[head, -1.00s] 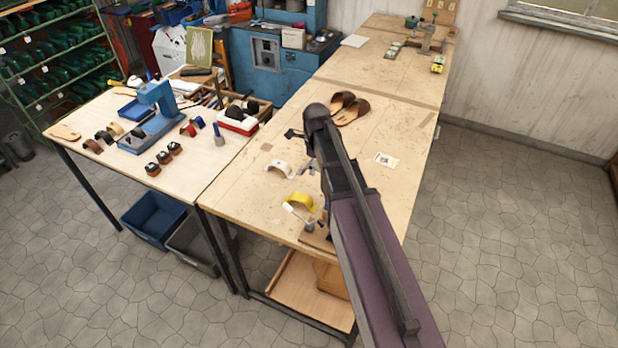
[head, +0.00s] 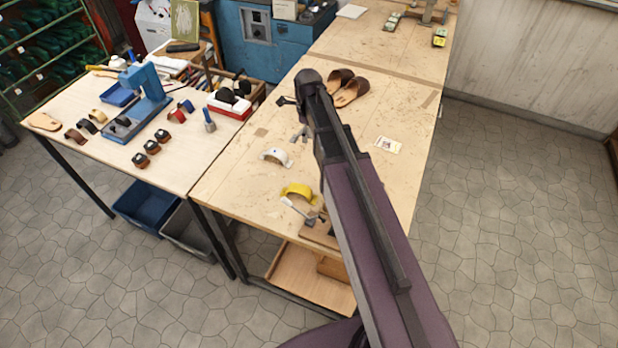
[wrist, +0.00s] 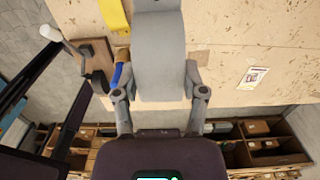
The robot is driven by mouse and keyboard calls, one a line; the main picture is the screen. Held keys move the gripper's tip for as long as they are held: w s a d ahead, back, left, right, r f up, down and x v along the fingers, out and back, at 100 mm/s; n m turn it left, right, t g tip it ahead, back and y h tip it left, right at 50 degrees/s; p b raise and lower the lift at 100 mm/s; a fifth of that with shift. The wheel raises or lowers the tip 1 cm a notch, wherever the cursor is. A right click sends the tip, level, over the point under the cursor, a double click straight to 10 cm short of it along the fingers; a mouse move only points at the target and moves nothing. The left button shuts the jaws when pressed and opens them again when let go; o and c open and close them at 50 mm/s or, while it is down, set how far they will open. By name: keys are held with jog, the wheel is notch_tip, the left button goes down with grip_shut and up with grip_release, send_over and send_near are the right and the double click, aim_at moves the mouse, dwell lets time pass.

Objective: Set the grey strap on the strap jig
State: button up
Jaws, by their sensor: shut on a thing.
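In the wrist view my gripper (wrist: 159,95) is shut on the grey strap (wrist: 158,45), with one finger at each side of it. The strap is a broad, pale grey curved band seen from above. A wooden base with a white-handled clamp (head: 318,231), apparently the strap jig, sits at the table's near edge, partly behind my arm. In the wrist view it is left of the strap (wrist: 100,52). A blue and tan piece (wrist: 122,70) lies close by the strap's left side; I cannot tell whether they touch.
Brown sandals (head: 350,90) lie farther back. A small card (head: 388,145) lies to the right. A side table (head: 85,168) holds a blue press (head: 150,100).

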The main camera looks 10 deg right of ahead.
jog(key=shift+f, duration=0.1)
notch_tip(320, 180, down, 14)
jog(key=b, duration=1.4)
jog(key=shift+f, duration=0.1)
jog(key=shift+f+b, duration=1.85)
jog(key=shift+b, duration=0.2)
jog(key=shift+f, duration=0.15)
jog(key=o, duration=0.8)
jog(key=shift+o, duration=0.2)
notch_tip(320, 180, up, 12)
jog(key=p, duration=1.2)
jog(key=shift+r, duration=0.2)
